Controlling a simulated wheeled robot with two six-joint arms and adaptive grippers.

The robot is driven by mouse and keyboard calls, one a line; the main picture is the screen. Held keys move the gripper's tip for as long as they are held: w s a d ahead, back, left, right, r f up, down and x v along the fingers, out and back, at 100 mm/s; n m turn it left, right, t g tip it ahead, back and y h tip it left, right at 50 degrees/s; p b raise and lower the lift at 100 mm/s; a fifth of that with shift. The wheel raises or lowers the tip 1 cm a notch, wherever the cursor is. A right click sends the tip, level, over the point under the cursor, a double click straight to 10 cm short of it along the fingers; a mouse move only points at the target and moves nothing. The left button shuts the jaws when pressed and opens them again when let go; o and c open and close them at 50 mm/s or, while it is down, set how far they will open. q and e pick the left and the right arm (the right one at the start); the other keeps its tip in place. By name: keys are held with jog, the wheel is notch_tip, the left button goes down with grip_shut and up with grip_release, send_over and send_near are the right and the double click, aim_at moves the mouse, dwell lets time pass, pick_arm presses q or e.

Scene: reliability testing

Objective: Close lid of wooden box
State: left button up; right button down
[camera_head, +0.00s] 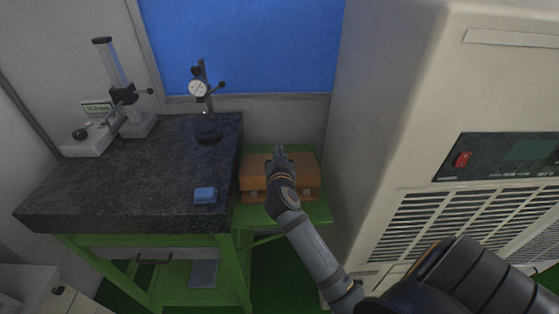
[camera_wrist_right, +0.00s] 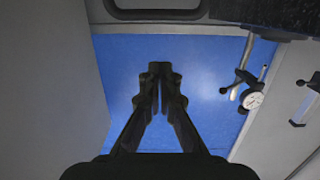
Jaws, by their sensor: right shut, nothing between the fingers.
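The wooden box (camera_head: 307,172) sits on a green stand to the right of the granite table in the head view. Its lid looks down flat on the box, with small metal fittings on the front side. My right gripper (camera_head: 279,151) is over the middle of the box, pointing toward the back wall, and my wrist hides part of the lid and front. Whether it touches the lid cannot be told. In the right wrist view the right gripper (camera_wrist_right: 161,72) has its fingers together with nothing between them; the box is not in that view. My left gripper is not in view.
A granite table (camera_head: 120,185) stands left of the box, with a dial gauge stand (camera_head: 207,125), a height gauge (camera_head: 122,95) and a small blue block (camera_head: 205,195). A large beige machine (camera_head: 385,120) rises close on the right. A blue panel (camera_head: 250,45) is behind.

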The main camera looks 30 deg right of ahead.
jog(key=x, duration=0.3)
jog(key=shift+w+d+f, duration=0.15)
jog(key=shift+w+f, duration=0.05)
jog(key=f+b, duration=0.1)
jog(key=s+a+f+b, duration=0.1)
jog(key=shift+s+f, duration=0.15)
jog(key=shift+f, duration=0.15)
jog(key=shift+s+a+f, duration=0.1)
jog(key=shift+s+f, duration=0.05)
jog(key=shift+s, duration=0.05)
jog(key=shift+s+a, duration=0.1)
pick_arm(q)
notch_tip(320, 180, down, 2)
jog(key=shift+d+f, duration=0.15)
pick_arm(e)
jog(key=shift+f, duration=0.1)
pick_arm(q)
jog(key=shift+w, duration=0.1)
